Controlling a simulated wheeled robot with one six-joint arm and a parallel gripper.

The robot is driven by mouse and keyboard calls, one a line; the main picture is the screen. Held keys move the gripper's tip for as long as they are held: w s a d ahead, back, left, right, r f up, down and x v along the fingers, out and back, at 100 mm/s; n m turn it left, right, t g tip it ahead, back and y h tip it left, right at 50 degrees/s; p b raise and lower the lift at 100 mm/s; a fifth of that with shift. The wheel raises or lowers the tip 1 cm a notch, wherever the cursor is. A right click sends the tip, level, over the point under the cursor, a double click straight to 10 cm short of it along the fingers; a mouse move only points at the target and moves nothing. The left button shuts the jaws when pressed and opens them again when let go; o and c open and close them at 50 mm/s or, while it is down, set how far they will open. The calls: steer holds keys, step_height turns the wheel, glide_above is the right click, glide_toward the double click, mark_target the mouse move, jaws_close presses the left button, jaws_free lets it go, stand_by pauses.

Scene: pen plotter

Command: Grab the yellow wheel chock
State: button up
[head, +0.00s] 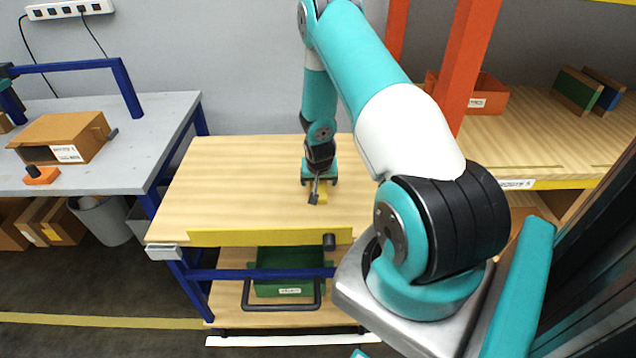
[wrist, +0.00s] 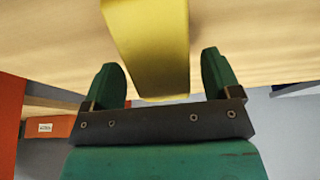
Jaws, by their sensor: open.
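The yellow wheel chock (wrist: 150,45) fills the upper middle of the wrist view, lying on the light wooden top of the workbench (head: 240,180). In the head view a small part of the chock (head: 324,197) shows below my gripper (head: 319,183), which hides the rest. My gripper also shows in the wrist view (wrist: 163,85). Its two green fingers stand apart, one to each side of the chock's near end. Gaps show between the fingers and the chock. I cannot tell how far the fingertips are above the wood.
A yellow strip (head: 270,237) runs along the bench's front edge. A green bin (head: 285,272) stands on its lower shelf. At left a grey table (head: 150,130) holds a cardboard box (head: 65,138). At right a shelf holds an orange bin (head: 483,96). The bench top around the chock is clear.

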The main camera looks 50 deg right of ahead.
steer(key=shift+w+d+f, duration=0.2)
steer(key=shift+f, duration=0.4)
steer(key=c, duration=1.1)
